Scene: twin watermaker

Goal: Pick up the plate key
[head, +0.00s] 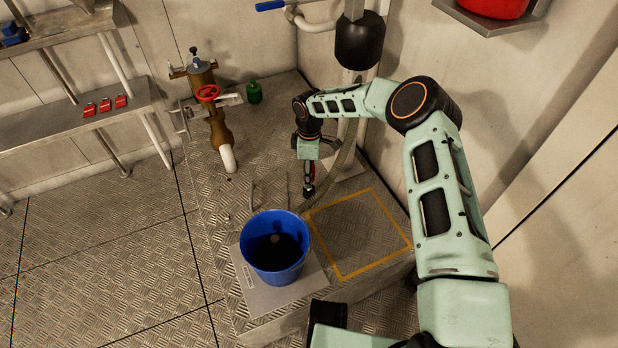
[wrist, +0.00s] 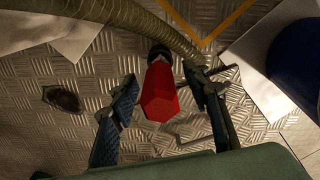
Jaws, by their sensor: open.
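My gripper (head: 309,172) points down over the ribbed plate floor, with its fingers spread apart. It also shows in the wrist view (wrist: 160,78). A red faceted piece with a black round end (wrist: 161,97) lies between the two fingers in the picture, with a gap on each side. A thin grey bent rod (wrist: 183,142) shows on the floor lower in the wrist view, partly hidden by the gripper. I cannot tell for certain which of these is the plate key. In the head view, the gripper covers much of the spot.
A blue bucket (head: 254,231) stands on a pale plate (head: 245,284) close by. A yellow outlined square (head: 347,277) lies to its right. A hose (wrist: 112,14) runs across the floor beside the gripper. A brass valve (head: 215,120) with a red wheel stands at left.

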